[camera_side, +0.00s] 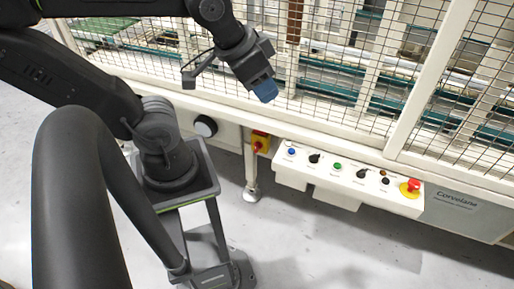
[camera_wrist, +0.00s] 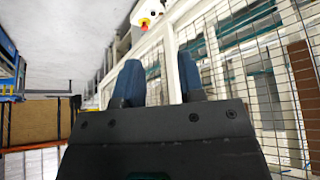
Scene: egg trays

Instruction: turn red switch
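A red switch on a yellow box (camera_side: 260,143) sits on the white machine frame, below the mesh fence in the side view. My gripper (camera_side: 265,90) with blue fingertips hangs above it, in front of the fence and clear of it. In the wrist view my gripper (camera_wrist: 160,84) has its two blue fingers apart with nothing between them. That view also shows a red knob with yellow (camera_wrist: 145,22) on a white box, far ahead at the top; I cannot tell if it is the same switch.
A white control panel (camera_side: 318,178) right of the switch carries small knobs and buttons, with a red emergency button (camera_side: 410,186) on yellow at its right end. A round black dial (camera_side: 205,126) is left of the switch. The mesh fence (camera_side: 350,60) stands behind. Grey floor is clear in front.

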